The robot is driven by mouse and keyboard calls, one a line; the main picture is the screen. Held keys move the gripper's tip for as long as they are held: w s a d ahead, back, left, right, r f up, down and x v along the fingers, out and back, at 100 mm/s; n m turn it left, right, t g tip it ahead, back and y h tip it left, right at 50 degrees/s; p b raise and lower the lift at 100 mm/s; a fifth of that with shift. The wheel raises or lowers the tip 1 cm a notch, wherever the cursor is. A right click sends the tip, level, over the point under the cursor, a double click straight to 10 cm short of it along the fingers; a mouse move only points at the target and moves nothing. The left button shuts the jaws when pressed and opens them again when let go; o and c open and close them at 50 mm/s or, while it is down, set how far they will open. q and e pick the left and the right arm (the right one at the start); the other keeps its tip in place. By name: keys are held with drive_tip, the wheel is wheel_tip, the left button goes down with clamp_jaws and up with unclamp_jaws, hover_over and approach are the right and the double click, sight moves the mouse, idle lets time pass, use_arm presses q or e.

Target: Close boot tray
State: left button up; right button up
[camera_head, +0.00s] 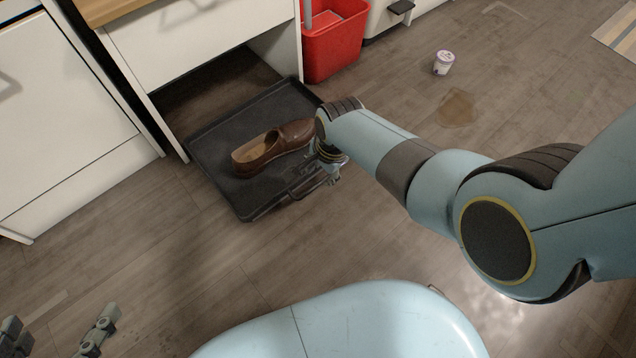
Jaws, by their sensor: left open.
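A black boot tray (223,183) is pulled out from under the white cabinet, its front part lying over the wooden floor. A brown shoe (272,146) lies in it. A dark handle (304,184) is at the tray's front edge. My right gripper (334,180) is at the tray's front right, close beside the handle. My arm hides part of it, and I cannot tell whether the fingers are shut or touch the handle. My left gripper (60,340) is at the bottom left corner, partly cut off by the frame, open and empty, far from the tray.
The white cabinet (200,35) stands above the tray, with an open space under it. A red bin (333,45) stands right of that space. A white cup (443,62) and a brown spill (457,108) are on the floor. The floor before the tray is clear.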

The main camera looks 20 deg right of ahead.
sight(317, 184)
drive_tip(key=f+b, duration=0.2)
drive_tip(key=f, duration=0.1)
drive_tip(key=f+b, duration=0.1)
drive_tip(key=shift+w+a+f, duration=0.15)
drive_tip(key=shift+w+f, duration=0.2)
drive_tip(key=shift+f, duration=0.05)
drive_tip(key=shift+w+f+b, duration=0.25)
drive_tip(key=shift+f+b, duration=0.9)
drive_tip(key=shift+f, duration=0.1)
use_arm(q)
drive_tip(key=w+d+r+m+t+h, duration=0.1)
drive_tip(key=w+r+t, duration=0.2)
drive_tip(key=r+t, duration=0.2)
drive_tip(key=w+d+r+m+t+h, duration=0.1)
drive_tip(key=w+r+t+h, duration=0.1)
drive_tip(key=r, duration=1)
drive_tip(key=w+d+r+m+t+h, duration=0.1)
drive_tip(key=w+r+t+h, duration=0.1)
drive_tip(key=w+r+t, duration=0.2)
wheel_tip(317, 184, up, 5)
drive_tip(key=t, duration=0.3)
drive_tip(key=shift+w+d+r+m+t, duration=0.2)
drive_tip(key=shift+m+t, duration=0.1)
drive_tip(key=shift+m, duration=0.1)
use_arm(e)
drive_tip(key=shift+a, duration=0.1)
use_arm(q)
drive_tip(key=shift+f, duration=0.1)
use_arm(e)
drive_tip(key=shift+c, duration=0.4)
